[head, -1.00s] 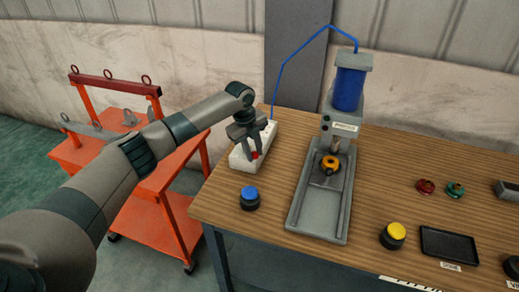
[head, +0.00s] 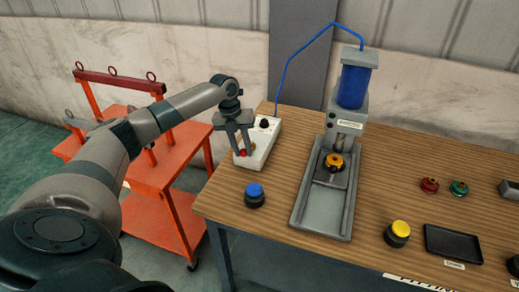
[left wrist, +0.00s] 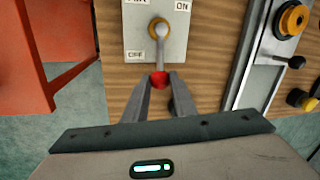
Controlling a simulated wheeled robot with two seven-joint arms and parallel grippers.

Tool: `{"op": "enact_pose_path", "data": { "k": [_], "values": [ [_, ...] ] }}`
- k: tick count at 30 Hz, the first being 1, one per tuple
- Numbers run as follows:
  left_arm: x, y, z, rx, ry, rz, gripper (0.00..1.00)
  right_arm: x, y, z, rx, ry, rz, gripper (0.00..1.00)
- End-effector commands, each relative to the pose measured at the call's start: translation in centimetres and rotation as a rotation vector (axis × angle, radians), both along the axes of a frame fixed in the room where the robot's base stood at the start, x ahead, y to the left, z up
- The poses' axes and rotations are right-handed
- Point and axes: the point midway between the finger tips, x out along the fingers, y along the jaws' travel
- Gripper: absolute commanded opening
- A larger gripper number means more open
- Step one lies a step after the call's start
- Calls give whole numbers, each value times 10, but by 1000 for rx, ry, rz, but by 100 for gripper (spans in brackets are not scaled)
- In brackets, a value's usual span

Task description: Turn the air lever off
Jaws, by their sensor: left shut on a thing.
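The air lever (left wrist: 160,50) is a grey rod with a red knob (left wrist: 158,79), pivoting on a brass ring on a white valve box (left wrist: 180,45) marked ON at right and OFF at lower left. In the left wrist view the rod points toward my gripper, down the picture, just right of the OFF label. My left gripper (head: 242,152) is shut on the red knob, with one finger on each side of it. In the head view the fingers partly cover the lever and box. My right gripper is not in view.
The box stands at the left end of the wooden table (head: 285,125). A blue button (head: 254,194) is in front of it, and a press (head: 323,205) with a blue cylinder and hose is to the right. An orange cart (head: 180,160) stands left of the table.

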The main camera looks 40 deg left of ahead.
Motion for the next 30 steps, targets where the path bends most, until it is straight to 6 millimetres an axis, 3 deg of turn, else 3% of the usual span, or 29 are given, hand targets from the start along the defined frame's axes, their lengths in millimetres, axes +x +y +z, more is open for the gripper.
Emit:
{"op": "enact_pose_path", "data": {
  "k": [14,15,17,30],
  "values": [
    [-4,8,2,1,-4,-9,0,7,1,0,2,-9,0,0],
    [-4,8,2,1,-4,-9,29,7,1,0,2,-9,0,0],
    [-4,8,2,1,-4,-9,43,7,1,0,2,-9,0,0],
    [-5,8,4,0,-2,-9,43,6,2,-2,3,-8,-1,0]
  ]
}}
